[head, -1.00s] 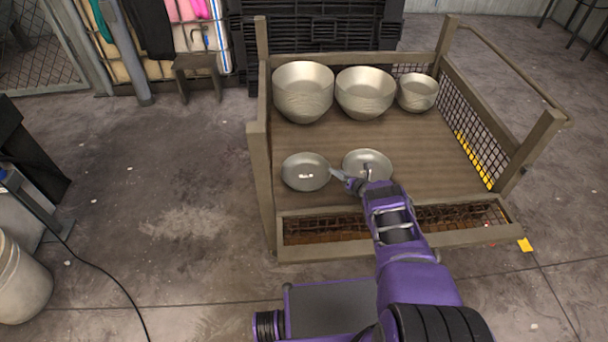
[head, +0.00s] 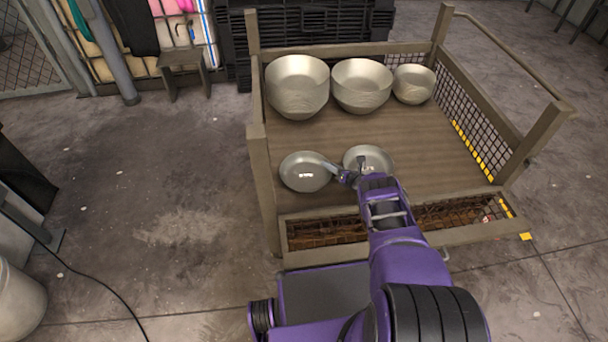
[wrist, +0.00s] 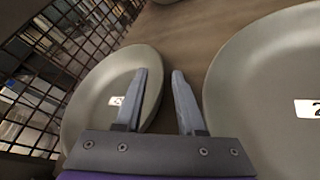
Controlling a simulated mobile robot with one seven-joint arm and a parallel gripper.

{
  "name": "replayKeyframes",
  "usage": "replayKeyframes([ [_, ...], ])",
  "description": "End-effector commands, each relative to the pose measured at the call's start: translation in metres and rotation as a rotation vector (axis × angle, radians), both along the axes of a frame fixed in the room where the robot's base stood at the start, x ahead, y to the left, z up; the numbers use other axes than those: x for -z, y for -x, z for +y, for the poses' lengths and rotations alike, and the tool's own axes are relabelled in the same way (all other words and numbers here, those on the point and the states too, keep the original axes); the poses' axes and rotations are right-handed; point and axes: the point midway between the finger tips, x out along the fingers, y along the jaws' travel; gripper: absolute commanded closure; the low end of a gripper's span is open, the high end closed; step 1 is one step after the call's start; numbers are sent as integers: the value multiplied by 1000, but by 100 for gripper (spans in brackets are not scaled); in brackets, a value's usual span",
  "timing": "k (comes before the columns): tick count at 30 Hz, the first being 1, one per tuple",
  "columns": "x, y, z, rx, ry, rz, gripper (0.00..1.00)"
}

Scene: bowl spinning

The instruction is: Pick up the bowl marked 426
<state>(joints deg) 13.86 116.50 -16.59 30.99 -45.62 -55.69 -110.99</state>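Two shallow grey metal bowls lie at the front of the crate's wooden floor. The left bowl (head: 300,174) has a small white label inside. The right bowl (head: 380,158) is partly hidden by my gripper (head: 345,163). My gripper is open and empty, its fingers spread above the two bowls. In the wrist view, my gripper (wrist: 161,75) has its left finger overlapping a farther bowl (wrist: 95,90), whose label is too small to read. A nearer bowl (wrist: 255,95) is at the right; its label is cut off and only a "2" shows. The number 426 is not readable anywhere.
Three taller bowls or bowl stacks, left (head: 297,90), middle (head: 361,88) and right (head: 414,84), stand at the back of the crate. The crate (head: 258,175) has posts, rails and mesh sides (wrist: 40,75). Wooden floor is clear between the rows.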

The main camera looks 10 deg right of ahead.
Motion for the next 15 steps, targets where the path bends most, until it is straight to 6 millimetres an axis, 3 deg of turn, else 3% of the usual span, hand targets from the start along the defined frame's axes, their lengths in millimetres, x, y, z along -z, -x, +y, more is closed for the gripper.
replayKeyframes([
  [2, 0, 0, 0, 0, 0, 0, 61],
  [9, 0, 0, 0, 0, 0, 0, 100],
  [15, 0, 0, 0, 0, 1, 1, 100],
])
